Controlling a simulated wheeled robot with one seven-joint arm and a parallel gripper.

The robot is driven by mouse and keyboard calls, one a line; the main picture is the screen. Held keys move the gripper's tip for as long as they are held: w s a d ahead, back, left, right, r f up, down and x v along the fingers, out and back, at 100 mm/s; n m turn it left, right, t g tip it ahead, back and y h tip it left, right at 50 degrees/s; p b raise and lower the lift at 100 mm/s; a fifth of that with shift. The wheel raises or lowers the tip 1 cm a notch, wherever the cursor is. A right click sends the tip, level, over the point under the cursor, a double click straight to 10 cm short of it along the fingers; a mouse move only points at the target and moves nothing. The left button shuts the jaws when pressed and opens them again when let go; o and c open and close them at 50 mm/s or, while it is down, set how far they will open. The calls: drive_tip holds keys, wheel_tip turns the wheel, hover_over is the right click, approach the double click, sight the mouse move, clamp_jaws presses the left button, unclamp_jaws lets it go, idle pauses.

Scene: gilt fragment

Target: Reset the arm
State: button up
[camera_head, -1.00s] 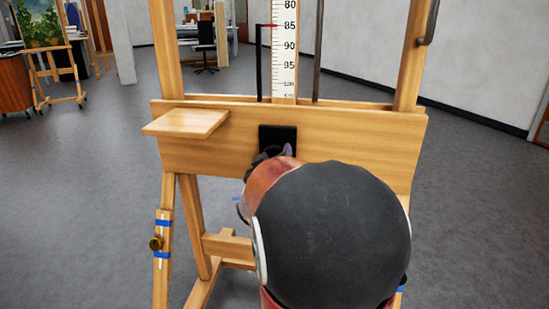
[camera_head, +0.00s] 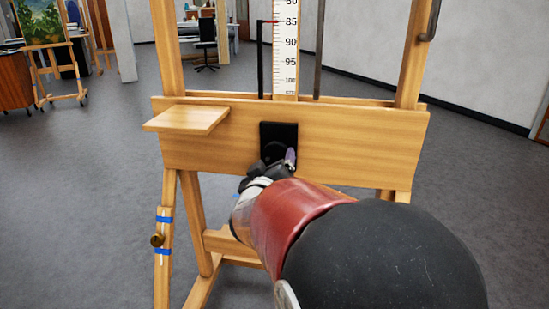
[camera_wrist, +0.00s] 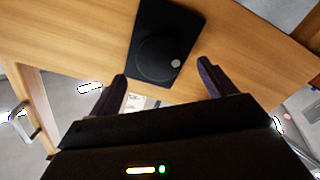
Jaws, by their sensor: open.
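My gripper (camera_wrist: 163,85) is open in the wrist view, its two dark fingers apart with nothing between them. Beyond the fingertips is a black plate (camera_wrist: 185,22) with a round part, set on the easel's wooden crossboard (camera_wrist: 85,30). In the head view my arm reaches from the lower right toward the black plate (camera_head: 279,132) on the crossboard (camera_head: 350,145). The gripper (camera_head: 288,160) shows there just below and in front of the plate, mostly hidden by my wrist. I cannot tell whether it touches the plate.
The easel has a small wooden shelf (camera_head: 187,119) at left, a number scale (camera_head: 285,50) above and a leg with blue tape (camera_head: 163,220). Another easel with a painting (camera_head: 50,60) and an office chair (camera_head: 206,40) stand behind. Grey floor (camera_head: 80,200) is clear at left.

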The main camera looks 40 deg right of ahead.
drive_tip(key=shift+v, duration=1.2)
